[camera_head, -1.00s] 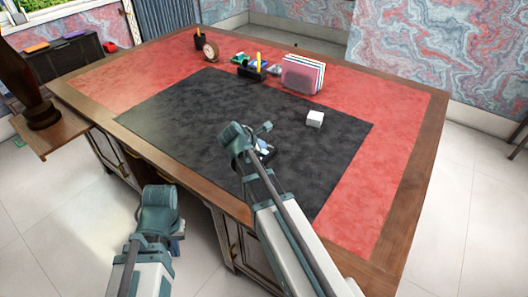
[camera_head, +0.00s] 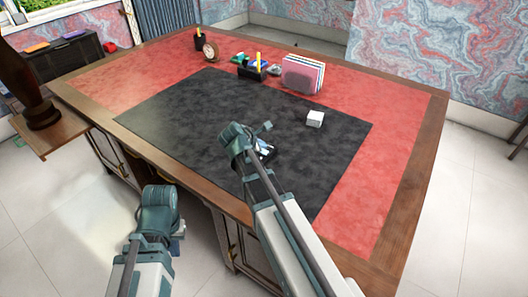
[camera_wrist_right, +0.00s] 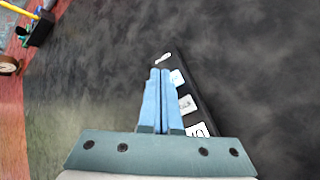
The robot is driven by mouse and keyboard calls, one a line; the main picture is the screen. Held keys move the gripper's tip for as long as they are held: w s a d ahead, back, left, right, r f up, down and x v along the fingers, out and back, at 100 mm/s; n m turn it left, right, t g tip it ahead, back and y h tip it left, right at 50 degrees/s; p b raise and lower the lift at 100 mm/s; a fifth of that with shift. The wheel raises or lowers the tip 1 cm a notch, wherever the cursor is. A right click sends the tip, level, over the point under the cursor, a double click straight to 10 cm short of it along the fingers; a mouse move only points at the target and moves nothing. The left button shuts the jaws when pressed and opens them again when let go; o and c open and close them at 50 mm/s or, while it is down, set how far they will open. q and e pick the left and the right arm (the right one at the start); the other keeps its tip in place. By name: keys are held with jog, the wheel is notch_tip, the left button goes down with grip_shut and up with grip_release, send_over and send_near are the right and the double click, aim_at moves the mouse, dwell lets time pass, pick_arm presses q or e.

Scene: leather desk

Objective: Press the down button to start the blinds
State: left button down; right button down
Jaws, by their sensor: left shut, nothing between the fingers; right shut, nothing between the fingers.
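A black button panel (camera_wrist_right: 197,112) with several pale buttons lies on the black desk mat. In the head view the panel (camera_head: 270,153) shows partly behind my right wrist. In the right wrist view, my right gripper (camera_wrist_right: 160,72) is shut and empty. Its fingertips overlap the panel's left edge near the upper buttons; I cannot tell if they touch it. The fingers hide part of the panel, and the button markings are too small to read surely. My left gripper (camera_head: 178,236) is shut, low in front of the desk and away from the panel.
The black mat (camera_head: 190,115) is clear around the panel. A pen holder (camera_head: 252,70), a letter rack (camera_head: 302,74) and a round clock (camera_head: 210,50) stand farther back on the red leather.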

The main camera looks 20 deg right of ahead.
jog(key=shift+f, duration=0.15)
jog(key=shift+f+b, duration=0.25)
jog(key=shift+b, duration=0.2)
